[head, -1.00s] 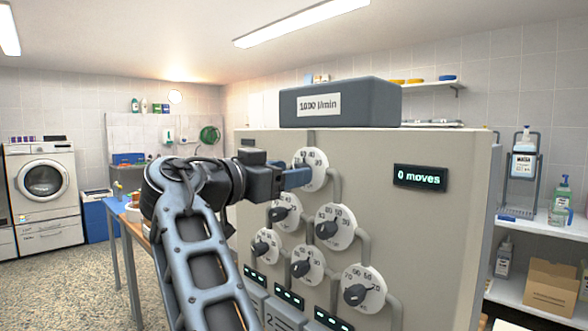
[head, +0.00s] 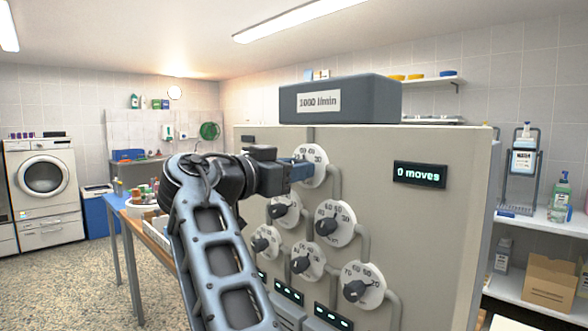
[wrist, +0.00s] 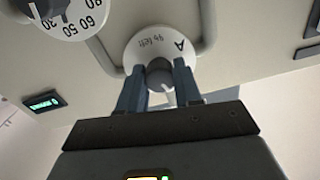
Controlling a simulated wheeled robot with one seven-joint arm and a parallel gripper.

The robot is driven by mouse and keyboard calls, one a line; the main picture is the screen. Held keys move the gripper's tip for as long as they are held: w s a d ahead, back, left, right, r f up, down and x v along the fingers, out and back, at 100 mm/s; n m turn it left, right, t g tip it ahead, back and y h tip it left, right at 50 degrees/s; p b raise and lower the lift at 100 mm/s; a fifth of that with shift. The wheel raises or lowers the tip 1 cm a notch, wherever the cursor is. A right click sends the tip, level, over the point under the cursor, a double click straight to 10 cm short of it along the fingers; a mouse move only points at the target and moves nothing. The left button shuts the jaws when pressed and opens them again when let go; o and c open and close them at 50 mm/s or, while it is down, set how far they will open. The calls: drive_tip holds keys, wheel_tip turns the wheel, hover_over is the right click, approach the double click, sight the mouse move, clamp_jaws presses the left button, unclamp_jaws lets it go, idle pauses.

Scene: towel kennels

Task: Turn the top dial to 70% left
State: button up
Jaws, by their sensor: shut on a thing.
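The top dial (head: 317,162) is a white disc with numbers, high on the beige panel. It also shows in the wrist view (wrist: 150,45), with an "A" and small lettering on its face. My gripper (head: 300,171) reaches it from the left. In the wrist view my gripper (wrist: 159,80) has its two blue fingers on either side of the dial's dark knob (wrist: 160,72), shut on it. A light pointer shows between the fingers. The exact dial setting cannot be read, as my gripper covers part of the face.
Several similar dials sit below, including a middle-right dial (head: 335,223) and a bottom-right dial (head: 362,287), joined by grey pipes. A display (head: 420,175) reads "0 moves". A dark box (head: 341,99) labelled "1000 l/min" stands on top.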

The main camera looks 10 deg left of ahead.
drive_tip(key=shift+c, duration=0.8)
drive_tip(key=shift+n, duration=0.3)
drive_tip(key=shift+a+r+n+p, duration=0.1)
drive_tip(key=shift+n+p, duration=1.45)
drive_tip(key=shift+n, duration=2.05)
drive_tip(key=o, duration=1)
drive_tip(key=shift+o, duration=0.2)
drive_tip(key=b+v, duration=0.1)
drive_tip(key=v, duration=0.6)
drive_tip(key=shift+s+a, duration=0.25)
drive_tip(key=shift+s, duration=0.05)
